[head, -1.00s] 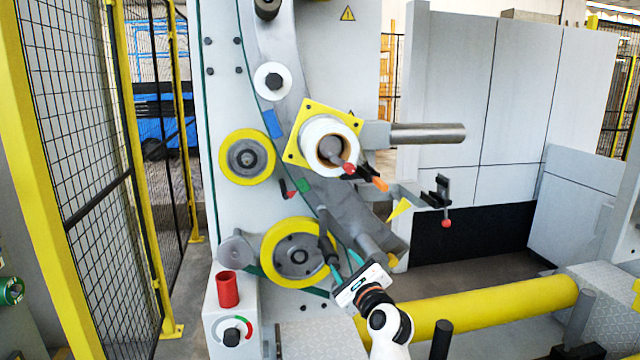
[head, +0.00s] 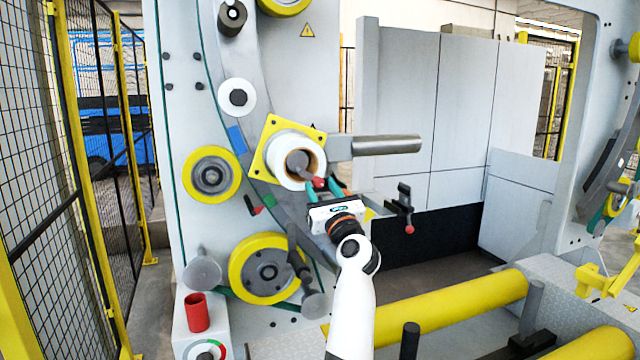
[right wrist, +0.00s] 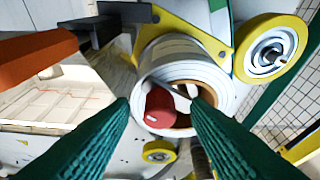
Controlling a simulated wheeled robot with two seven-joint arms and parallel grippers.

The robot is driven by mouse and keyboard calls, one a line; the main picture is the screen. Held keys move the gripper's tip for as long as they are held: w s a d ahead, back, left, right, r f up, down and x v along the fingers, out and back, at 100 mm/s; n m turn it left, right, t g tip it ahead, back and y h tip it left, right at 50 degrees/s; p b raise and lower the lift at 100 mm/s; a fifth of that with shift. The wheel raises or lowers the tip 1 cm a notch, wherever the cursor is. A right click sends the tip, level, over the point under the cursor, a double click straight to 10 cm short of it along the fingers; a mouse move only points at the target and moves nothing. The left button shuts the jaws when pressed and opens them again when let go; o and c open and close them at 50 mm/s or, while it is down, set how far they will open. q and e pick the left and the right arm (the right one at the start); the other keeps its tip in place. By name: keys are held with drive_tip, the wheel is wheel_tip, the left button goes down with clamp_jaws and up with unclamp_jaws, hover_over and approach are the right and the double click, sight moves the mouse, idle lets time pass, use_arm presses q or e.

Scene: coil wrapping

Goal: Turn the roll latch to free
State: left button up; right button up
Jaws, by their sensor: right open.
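The white roll (head: 283,168) with a brown core sits on the yellow square plate (head: 270,135) of the machine's curved arm. A grey latch lever with a red knob (head: 320,182) is at the core's mouth. My right gripper (head: 325,188) is open at the red knob. In the right wrist view, the red knob (right wrist: 158,108) shows in front of the core, between the green fingers (right wrist: 160,102); I cannot tell whether they touch it. My left gripper is out of view.
An orange handle (right wrist: 35,58) on a black clamp is close by in the right wrist view. A steel bar (head: 385,145) sticks out right of the roll. A black lever with a red knob (head: 409,229) hangs further right. A yellow roller (head: 430,310) runs below.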

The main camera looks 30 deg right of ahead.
drive_tip(key=shift+w+d+r, duration=0.15)
drive_tip(key=shift+w+r, duration=0.1)
drive_tip(key=shift+w, duration=0.35)
clamp_jaws()
drive_tip(key=shift+n, duration=0.3)
